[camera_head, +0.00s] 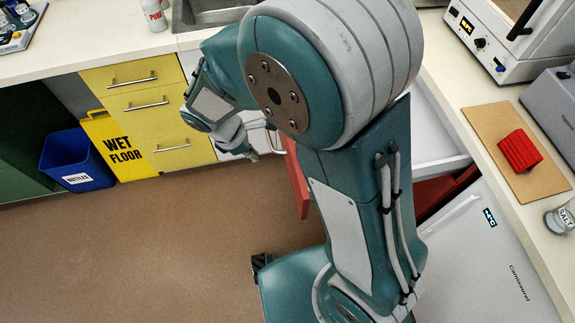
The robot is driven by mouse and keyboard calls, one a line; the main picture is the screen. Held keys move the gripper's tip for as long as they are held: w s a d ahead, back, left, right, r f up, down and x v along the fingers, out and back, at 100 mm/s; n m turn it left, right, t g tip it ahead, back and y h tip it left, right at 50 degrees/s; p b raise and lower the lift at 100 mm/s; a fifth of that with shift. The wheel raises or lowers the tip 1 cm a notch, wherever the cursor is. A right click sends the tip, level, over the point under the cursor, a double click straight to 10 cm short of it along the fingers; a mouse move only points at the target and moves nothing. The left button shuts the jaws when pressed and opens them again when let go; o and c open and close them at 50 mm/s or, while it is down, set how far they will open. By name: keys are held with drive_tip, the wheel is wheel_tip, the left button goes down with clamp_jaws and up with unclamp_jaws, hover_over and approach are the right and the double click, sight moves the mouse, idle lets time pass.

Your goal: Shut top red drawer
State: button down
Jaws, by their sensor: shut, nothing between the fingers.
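The red drawer front (297,182) shows as a narrow upright strip just left of my arm, standing out from the right-hand counter. A pale handle is near its upper left. More red drawer surface (440,196) shows right of my arm, below a light grey open drawer-like part (440,125). My arm hides the middle, so I cannot tell how these parts join. My gripper (252,154) is shut and empty, pointing down, left of the red front and near the handle. I cannot tell whether it touches the handle.
Yellow drawers (145,118), a wet floor sign (118,145) and a blue bin (77,158) stand at the left. The right counter holds a red block (519,151) on a brown board (497,122). A white fridge (490,265) is below. Brown floor (150,250) is clear.

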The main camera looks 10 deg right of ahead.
drive_tip(key=f, duration=0.1)
approach(291, 176)
wheel_tip(291, 176, down, 5)
drive_tip(key=shift+w+d+n, duration=0.1)
drive_tip(key=shift+d+n, duration=0.2)
drive_tip(key=shift+d, duration=0.45)
